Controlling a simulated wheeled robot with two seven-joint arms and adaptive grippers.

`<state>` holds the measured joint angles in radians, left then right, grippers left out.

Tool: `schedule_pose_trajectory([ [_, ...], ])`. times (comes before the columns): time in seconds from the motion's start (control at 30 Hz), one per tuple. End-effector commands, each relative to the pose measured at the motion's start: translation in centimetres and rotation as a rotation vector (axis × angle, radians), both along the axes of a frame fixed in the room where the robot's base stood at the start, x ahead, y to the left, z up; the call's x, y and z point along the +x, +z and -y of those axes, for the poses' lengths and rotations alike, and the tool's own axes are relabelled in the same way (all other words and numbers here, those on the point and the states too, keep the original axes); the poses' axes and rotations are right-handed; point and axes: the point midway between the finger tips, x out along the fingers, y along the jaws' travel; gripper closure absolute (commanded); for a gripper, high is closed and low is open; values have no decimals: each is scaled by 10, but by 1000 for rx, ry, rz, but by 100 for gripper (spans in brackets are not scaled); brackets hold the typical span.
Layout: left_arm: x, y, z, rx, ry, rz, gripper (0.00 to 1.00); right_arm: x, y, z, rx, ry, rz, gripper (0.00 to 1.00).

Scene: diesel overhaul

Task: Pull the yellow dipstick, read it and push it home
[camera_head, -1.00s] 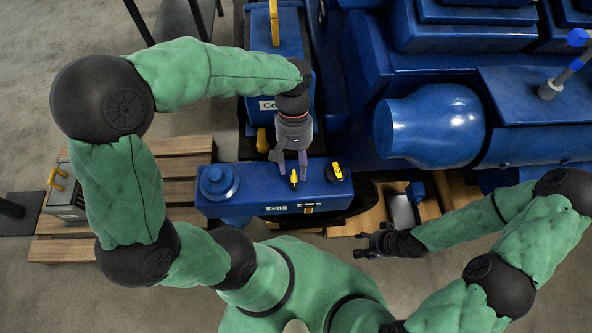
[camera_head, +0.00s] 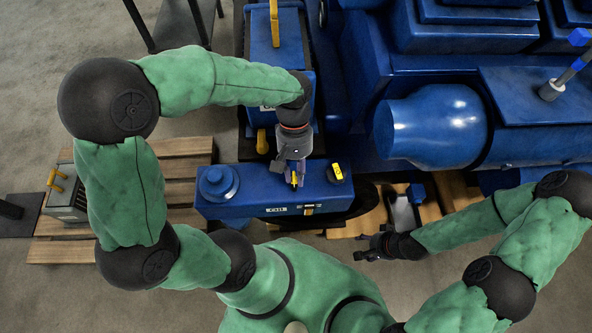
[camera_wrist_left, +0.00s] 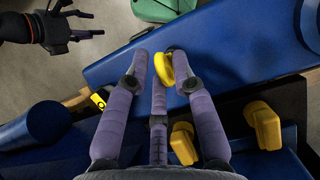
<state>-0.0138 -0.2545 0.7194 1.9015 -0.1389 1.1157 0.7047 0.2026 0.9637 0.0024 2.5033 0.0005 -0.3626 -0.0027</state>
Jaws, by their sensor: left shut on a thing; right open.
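The yellow dipstick (camera_head: 294,178) stands at the top of the blue block (camera_head: 250,200) in the head view. My left gripper (camera_head: 294,184) reaches down over it and is shut on its yellow handle. In the left wrist view the handle (camera_wrist_left: 167,68) shows between the purple fingers of my left gripper (camera_wrist_left: 165,62). The dipstick's lower part is hidden, so I cannot tell how deep it sits. My right gripper (camera_head: 372,246) is open and empty, low at the right, apart from the block; it also shows in the left wrist view (camera_wrist_left: 70,30).
A yellow and black piece (camera_head: 336,172) sits on the block just right of the dipstick. A yellow knob (camera_head: 262,141) is close behind it. A wooden pallet (camera_head: 185,165) lies at the left.

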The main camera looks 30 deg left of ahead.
Motion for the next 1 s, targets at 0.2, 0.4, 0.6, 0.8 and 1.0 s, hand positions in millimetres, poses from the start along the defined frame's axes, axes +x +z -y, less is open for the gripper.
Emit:
schedule_pose_trajectory([
  [0.2, 0, -34, 0, 0, 1, -3, 100, 0, -14, 0, 0, 0, 0, 42],
  [0.4, 0, -35, 0, 0, 0, -1, 100, 0, -13, 0, 0, 0, 0, 42],
  [0.6, -1, -36, 0, 1, -1, -3, 50, 0, -13, 0, 0, 0, 0, 42],
  [0.8, 0, -35, 0, 0, 0, -1, 50, 0, -13, 0, 0, 0, 0, 42],
  [1.0, 3, -29, -1, 0, 0, 2, 50, 0, -13, 0, 0, 0, 0, 42],
])
